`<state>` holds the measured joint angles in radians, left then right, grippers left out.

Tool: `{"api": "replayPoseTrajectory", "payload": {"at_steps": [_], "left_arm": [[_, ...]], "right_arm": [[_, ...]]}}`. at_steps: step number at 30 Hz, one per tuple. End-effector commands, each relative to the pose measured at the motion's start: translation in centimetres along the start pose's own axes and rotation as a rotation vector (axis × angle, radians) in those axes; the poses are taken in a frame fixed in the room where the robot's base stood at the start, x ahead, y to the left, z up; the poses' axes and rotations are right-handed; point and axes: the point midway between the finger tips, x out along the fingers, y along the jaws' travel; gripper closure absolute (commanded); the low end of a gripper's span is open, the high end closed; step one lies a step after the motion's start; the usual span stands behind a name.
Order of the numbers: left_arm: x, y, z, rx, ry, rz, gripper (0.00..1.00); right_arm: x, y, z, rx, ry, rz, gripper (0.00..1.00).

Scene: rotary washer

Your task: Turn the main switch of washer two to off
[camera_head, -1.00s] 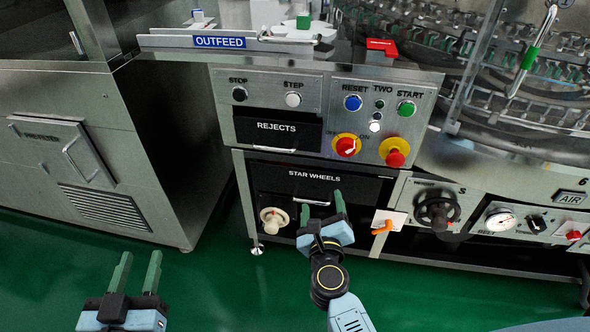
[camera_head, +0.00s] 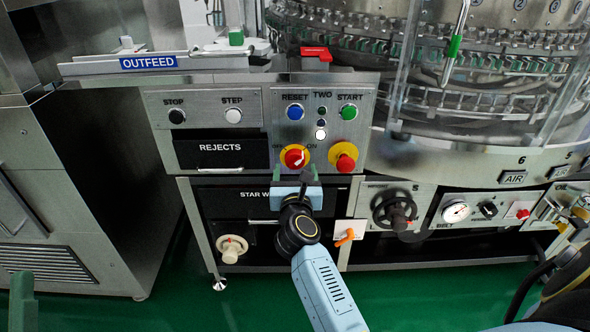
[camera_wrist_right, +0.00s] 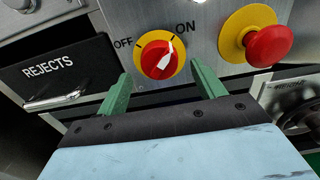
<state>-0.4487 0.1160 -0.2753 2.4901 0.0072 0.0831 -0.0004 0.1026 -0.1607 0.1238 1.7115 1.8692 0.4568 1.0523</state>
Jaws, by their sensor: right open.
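The main switch (camera_head: 295,157) is a red knob on a yellow disc, on the panel marked TWO. In the right wrist view the knob (camera_wrist_right: 153,57) sits between the OFF and ON labels, and its white pointer leans up and right toward ON. My right gripper (camera_head: 306,178) is just below the switch. In the right wrist view its green fingers (camera_wrist_right: 161,72) are apart, one to each side of the knob's lower part, with nothing between them. Contact cannot be told. Only a green finger of my left gripper (camera_head: 22,300) shows at the lower left edge.
A red mushroom button (camera_head: 345,163) on yellow is just right of the switch. Blue RESET (camera_head: 295,112) and green START (camera_head: 348,112) buttons are above. The REJECTS drawer (camera_head: 221,152) is left. A handwheel (camera_head: 394,211) and orange lever (camera_head: 345,237) are lower right.

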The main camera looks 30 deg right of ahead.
Motion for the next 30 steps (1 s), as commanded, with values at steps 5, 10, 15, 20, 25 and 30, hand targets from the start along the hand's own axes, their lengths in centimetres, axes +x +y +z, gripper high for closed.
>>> {"api": "replayPoseTrajectory", "payload": {"at_steps": [5, 10, 15, 20, 25, 30], "left_arm": [[-0.2, 0.0, -0.6, 0.0, 0.071, 0.001, 0.64], [-0.2, 0.0, -0.9, 0.0, 0.094, 0.002, 0.64], [-0.2, 0.0, -0.9, 0.001, 0.094, 0.002, 0.64], [-0.2, 0.0, -0.9, 0.001, 0.094, 0.002, 0.64], [-0.2, 0.0, -0.9, 0.001, 0.094, 0.002, 0.64], [-0.2, 0.0, -1.0, 0.001, 0.093, 0.002, 0.64]], "right_arm": [[2.0, 0.0, -0.1, -0.001, -0.001, 0.001, 0.32], [2.5, 0.0, 0.0, -0.002, 0.0, 0.0, 0.32], [2.5, 0.0, 0.0, -0.001, 0.0, 0.0, 0.32], [2.5, 0.0, 0.0, -0.001, 0.0, 0.0, 0.47], [2.5, 0.0, 0.0, -0.001, 0.0, 0.0, 0.7], [2.5, 0.0, 0.0, -0.003, 0.0, 0.0, 0.75]]}}
